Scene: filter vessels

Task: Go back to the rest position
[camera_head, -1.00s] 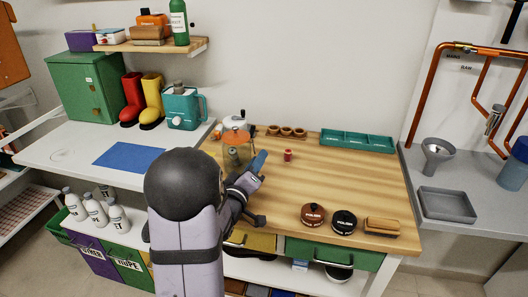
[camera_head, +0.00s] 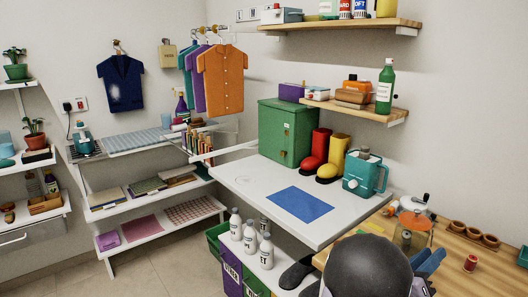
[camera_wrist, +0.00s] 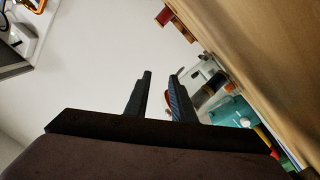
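My gripper shows in the wrist view (camera_wrist: 158,95) with its two dark fingers apart and nothing between them. In the head view its blue-grey fingers (camera_head: 428,264) are partly hidden behind my dark round arm joint at the bottom right. They are over the wooden worktop (camera_head: 458,262), close to a clear vessel with an orange top (camera_head: 411,226). A small red item (camera_head: 471,263) stands on the worktop to the right of the fingers, apart from them.
A teal jug (camera_head: 362,173), red boots (camera_head: 315,150) and yellow boots (camera_head: 333,160), and a green cabinet (camera_head: 285,132) stand on the white table. A blue mat (camera_head: 300,204) lies there. White bottles (camera_head: 250,238) stand below. The white table's front is clear.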

